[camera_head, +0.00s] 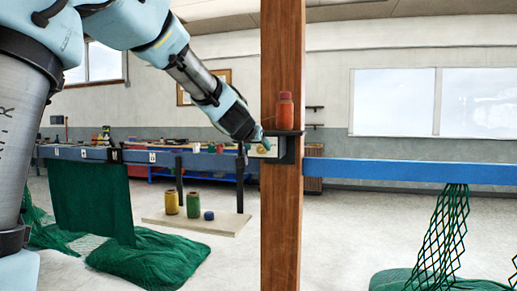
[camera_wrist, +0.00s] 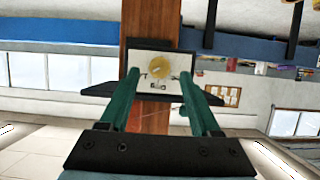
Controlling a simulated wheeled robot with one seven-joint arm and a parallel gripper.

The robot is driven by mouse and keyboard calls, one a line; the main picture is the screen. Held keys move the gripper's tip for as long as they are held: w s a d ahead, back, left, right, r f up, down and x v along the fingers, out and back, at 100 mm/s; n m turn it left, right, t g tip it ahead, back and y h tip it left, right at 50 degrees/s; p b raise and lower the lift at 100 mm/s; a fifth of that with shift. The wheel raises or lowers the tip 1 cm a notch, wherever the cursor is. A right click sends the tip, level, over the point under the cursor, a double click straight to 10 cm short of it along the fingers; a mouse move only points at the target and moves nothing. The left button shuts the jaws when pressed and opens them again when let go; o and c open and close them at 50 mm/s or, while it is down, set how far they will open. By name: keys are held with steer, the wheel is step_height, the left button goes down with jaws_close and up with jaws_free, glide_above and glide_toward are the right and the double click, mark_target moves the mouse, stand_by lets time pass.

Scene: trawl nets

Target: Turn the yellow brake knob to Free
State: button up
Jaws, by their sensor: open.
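The yellow brake knob (camera_wrist: 160,68) is round and sits on a white plate (camera_wrist: 191,61) on a dark bracket fixed to the wooden post. The wrist view appears upside down. Small dark marks on the plate are too small to read, and I cannot tell the knob's setting. My gripper (camera_wrist: 158,77) is open, with its two green fingers on either side of the knob in that view. I cannot tell whether they touch it. In the head view my gripper (camera_head: 264,141) is at the plate on the post's left side and hides much of the knob.
The wooden post (camera_head: 281,220) stands upright, with an orange bottle (camera_head: 285,110) on the bracket's shelf. A blue rail (camera_head: 410,171) runs past the post. Green nets (camera_head: 150,258) lie on the floor. A low board (camera_head: 225,224) holds yellow, green and blue twine spools.

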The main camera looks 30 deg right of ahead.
mark_target(261, 150)
steer(key=shift+x, duration=1.25)
jaws_close()
